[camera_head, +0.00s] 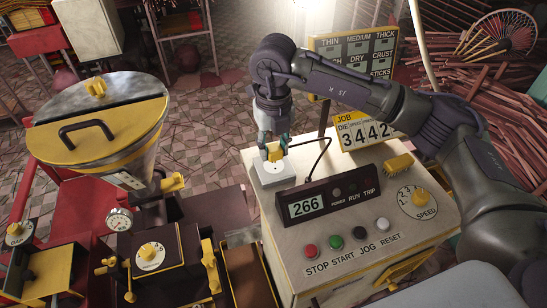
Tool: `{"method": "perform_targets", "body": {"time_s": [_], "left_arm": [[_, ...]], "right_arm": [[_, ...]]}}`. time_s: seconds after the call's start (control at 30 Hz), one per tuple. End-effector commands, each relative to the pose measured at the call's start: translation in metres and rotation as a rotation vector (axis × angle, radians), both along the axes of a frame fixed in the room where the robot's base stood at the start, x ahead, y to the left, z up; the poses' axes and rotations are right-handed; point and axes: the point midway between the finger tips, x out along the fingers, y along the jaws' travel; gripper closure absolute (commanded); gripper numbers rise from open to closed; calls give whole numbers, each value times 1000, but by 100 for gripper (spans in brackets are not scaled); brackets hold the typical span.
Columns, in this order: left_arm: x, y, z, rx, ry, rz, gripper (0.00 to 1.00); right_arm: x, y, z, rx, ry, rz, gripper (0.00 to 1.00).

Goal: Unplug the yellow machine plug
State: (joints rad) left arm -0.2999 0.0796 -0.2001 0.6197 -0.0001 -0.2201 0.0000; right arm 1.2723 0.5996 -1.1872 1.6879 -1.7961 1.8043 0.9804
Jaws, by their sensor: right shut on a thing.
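The yellow plug (274,153) is at the grey-white socket box (273,178) on the far left corner of the control cabinet. My right gripper (273,147) reaches down from above and is shut on the plug. Its fingers hide part of the plug's sides. The plug appears upright at the top of the box; I cannot tell whether it is fully seated. A black cable (324,152) loops from the plug to the display unit. My left gripper is not in view.
The control cabinet (400,235) carries a display (306,206) reading 266, several coloured buttons (336,242) and a speed dial (420,200). Number cards (368,134) and a label board (352,50) stand behind. A yellow-lidded hopper machine (100,130) stands left. Tiled floor lies between.

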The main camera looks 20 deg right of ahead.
Motion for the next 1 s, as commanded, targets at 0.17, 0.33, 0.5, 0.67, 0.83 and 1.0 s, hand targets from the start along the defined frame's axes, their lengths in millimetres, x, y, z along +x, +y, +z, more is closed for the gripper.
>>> {"method": "perform_targets", "body": {"time_s": [0.17, 0.33, 0.5, 0.67, 0.83, 1.0], "left_arm": [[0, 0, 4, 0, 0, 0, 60], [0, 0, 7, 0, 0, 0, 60], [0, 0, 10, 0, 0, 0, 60], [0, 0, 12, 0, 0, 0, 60], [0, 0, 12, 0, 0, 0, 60], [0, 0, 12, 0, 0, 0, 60]], "right_arm": [[0, 0, 9, 1, -1, 0, 100], [0, 0, 16, 1, -2, 1, 100], [0, 0, 23, 1, -1, 1, 100], [0, 0, 28, 1, -1, 1, 100], [0, 0, 29, 1, 0, 0, 100], [0, 0, 29, 1, -1, 0, 100]]}}
